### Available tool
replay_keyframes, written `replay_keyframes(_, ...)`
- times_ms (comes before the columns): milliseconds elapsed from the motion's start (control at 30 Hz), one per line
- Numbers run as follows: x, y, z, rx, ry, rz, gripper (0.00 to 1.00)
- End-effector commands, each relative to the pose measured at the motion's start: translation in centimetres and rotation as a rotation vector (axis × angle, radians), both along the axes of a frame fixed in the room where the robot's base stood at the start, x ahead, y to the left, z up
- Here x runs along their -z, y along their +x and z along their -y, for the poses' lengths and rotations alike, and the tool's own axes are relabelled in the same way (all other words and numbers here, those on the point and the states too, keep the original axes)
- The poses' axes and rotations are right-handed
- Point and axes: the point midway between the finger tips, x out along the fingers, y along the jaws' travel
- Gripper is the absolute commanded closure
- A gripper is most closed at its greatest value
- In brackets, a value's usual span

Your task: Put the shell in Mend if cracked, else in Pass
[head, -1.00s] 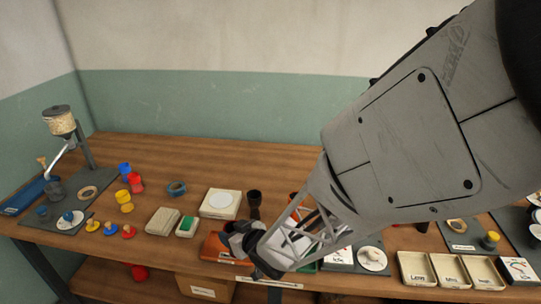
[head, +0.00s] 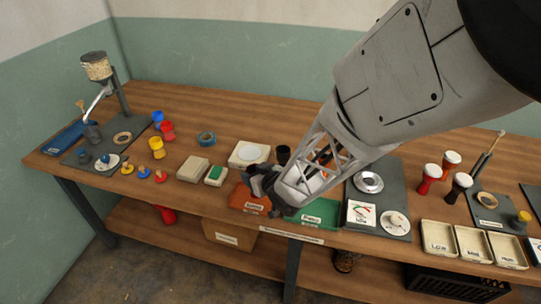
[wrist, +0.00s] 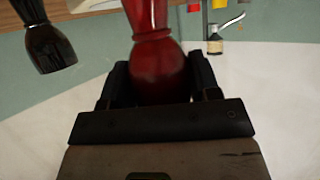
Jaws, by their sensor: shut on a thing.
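A red goblet-shaped shell (wrist: 158,70) is held between the two fingers of my gripper (wrist: 158,85) in the wrist view. Its visible side looks smooth; I cannot tell whether it is cracked. In the head view my gripper (head: 268,190) is over the right part of an orange tray (head: 240,199), whose label seems to read Mend. The held shell cannot be made out clearly there. A green tray (head: 327,206), apparently labelled Pass, lies just to the right, partly behind my arm. A dark shell (head: 283,153) stands behind the gripper and also shows in the wrist view (wrist: 50,45).
A grey board with a dial (head: 361,213) and round pieces lies right of the green tray. Cream trays (head: 436,237) stand at the front right, with red and dark drums (head: 430,178) behind them. A cream block (head: 248,154) stands behind the orange tray.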

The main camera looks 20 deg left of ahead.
Motion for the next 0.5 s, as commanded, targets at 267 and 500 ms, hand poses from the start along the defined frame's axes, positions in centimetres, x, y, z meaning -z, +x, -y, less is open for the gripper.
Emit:
replay_keyframes(267, 2.6, 0.0, 0.0, 0.000, 0.000, -0.001, 0.71)
replay_keyframes(500, 2.7, 0.0, 0.0, 0.000, 0.000, 0.000, 0.71)
